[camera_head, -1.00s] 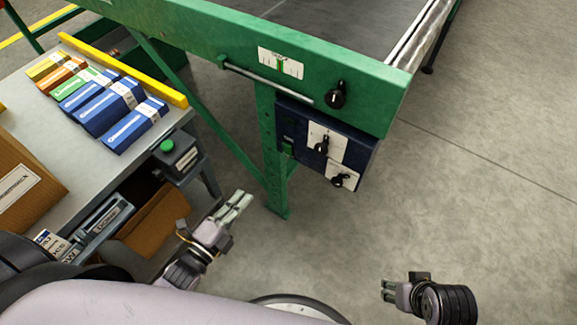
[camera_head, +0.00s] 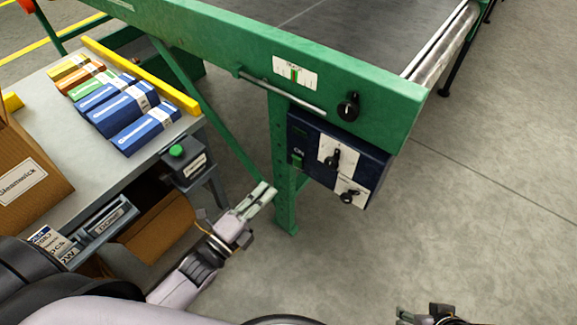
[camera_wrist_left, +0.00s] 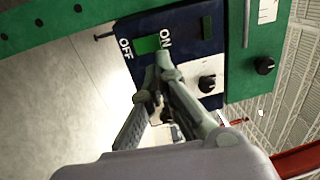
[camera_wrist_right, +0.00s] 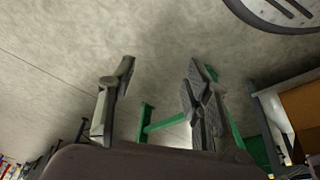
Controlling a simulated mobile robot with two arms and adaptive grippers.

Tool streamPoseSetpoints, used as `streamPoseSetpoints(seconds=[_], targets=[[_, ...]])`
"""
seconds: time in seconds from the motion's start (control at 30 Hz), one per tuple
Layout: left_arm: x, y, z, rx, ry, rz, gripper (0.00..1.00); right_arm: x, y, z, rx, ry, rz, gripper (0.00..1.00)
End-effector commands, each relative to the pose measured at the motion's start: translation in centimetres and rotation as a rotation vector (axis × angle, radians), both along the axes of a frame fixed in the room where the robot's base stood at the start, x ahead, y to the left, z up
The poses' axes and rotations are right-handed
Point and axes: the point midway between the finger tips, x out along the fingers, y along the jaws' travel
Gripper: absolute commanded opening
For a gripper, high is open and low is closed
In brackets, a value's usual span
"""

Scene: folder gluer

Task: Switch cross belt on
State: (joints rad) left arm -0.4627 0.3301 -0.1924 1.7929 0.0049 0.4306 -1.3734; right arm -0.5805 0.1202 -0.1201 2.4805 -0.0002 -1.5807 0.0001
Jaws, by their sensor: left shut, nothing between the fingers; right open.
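The dark blue control box (camera_head: 372,168) hangs under the end of the green belt frame (camera_head: 230,48). A green rocker switch (camera_wrist_left: 147,44) sits between the OFF and ON labels on the box in the left wrist view. It shows small at the box's left edge in the head view (camera_head: 297,160). My left gripper (camera_head: 267,190) is shut and empty, below and left of the box. In the left wrist view its fingertips (camera_wrist_left: 163,60) overlap the ON side; contact cannot be told. My right gripper (camera_wrist_right: 160,75) is open and empty, low at the picture's bottom right in the head view.
Black knobs (camera_head: 333,160) sit on the box's white plates, and another knob (camera_head: 348,106) on the green frame. A green leg (camera_head: 285,195) stands just right of my left gripper. The grey table (camera_head: 70,198) on the left carries coloured cartons. The floor (camera_head: 470,220) at the right is clear.

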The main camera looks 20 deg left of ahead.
Motion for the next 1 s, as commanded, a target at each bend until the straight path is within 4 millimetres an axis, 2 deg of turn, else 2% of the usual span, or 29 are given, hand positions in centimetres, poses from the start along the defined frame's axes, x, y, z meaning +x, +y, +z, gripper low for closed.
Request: streamPoseSetpoints(seconds=[0.1, 0.27, 0.4, 0.63, 1.0], targets=[[2.7, -0.9, 0.4, -0.001, -0.006, -0.001, 0.0, 0.0, 0.0, -0.6, 0.0, 0.0, 0.0, 0.45], [5.7, -2.1, 0.7, 0.0, -0.004, -0.001, 0.0, 0.3, 0.1, -1.0, 0.002, -0.013, 0.0, 0.45], [7.5, -2.8, 0.9, -0.002, -0.002, -0.001, 0.0, 3.0, 0.9, -0.3, 0.027, -0.134, 0.01, 0.45], [8.9, -3.2, 1.1, -0.001, 0.001, 0.0, 0.0, 4.6, 1.4, 0.3, 0.043, -0.209, 0.017, 0.45], [8.9, -3.3, 1.2, 0.001, 0.002, 0.0, 0.0, 4.7, 1.4, 0.4, 0.044, -0.215, 0.017, 0.45]])
